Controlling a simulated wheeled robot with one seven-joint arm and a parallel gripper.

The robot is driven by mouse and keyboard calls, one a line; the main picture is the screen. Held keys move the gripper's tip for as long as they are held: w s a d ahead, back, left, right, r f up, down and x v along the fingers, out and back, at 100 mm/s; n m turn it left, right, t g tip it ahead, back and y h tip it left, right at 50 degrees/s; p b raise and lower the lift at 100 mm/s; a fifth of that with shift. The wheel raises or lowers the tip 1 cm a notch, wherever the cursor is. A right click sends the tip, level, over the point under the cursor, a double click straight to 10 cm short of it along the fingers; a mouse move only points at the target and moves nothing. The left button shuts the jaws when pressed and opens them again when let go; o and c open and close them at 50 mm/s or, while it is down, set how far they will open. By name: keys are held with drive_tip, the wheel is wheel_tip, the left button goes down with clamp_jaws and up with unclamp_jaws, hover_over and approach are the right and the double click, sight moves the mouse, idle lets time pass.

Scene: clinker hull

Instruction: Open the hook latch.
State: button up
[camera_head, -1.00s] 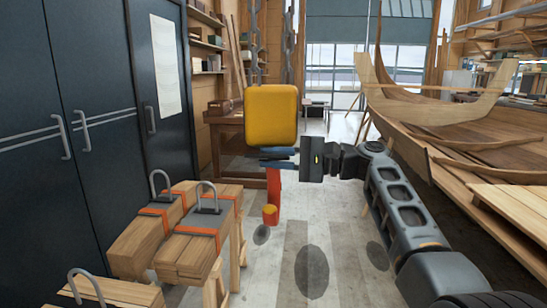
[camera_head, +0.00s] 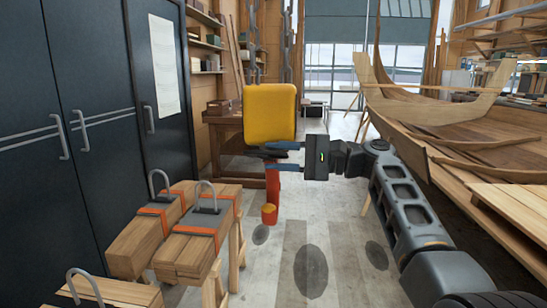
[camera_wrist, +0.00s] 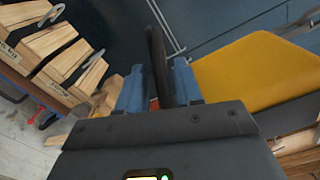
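A short dark piece (camera_head: 256,152) sits under the block, possibly the latch hook. My gripper (camera_head: 272,157) comes from the right with its blue fingers spread, one above the other, at this piece. In the wrist view, a dark bar (camera_wrist: 159,58) stands between the fingers of my gripper (camera_wrist: 158,86). It is close to the right finger; I cannot tell if they touch. The yellow block (camera_wrist: 250,72) is right of the fingers. The hook's end is not clear.
Timber bundles (camera_head: 190,250) with grey loops and orange straps lie on trestles at the left. Dark cabinets (camera_head: 85,100) line the left wall. A wooden boat hull (camera_head: 480,150) fills the right. The floor (camera_head: 290,265) between is clear.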

drive_tip(key=d+b, duration=0.1)
drive_tip(key=d, duration=0.5)
drive_tip(key=shift+d, duration=0.25)
drive_tip(key=shift+s, duration=0.1)
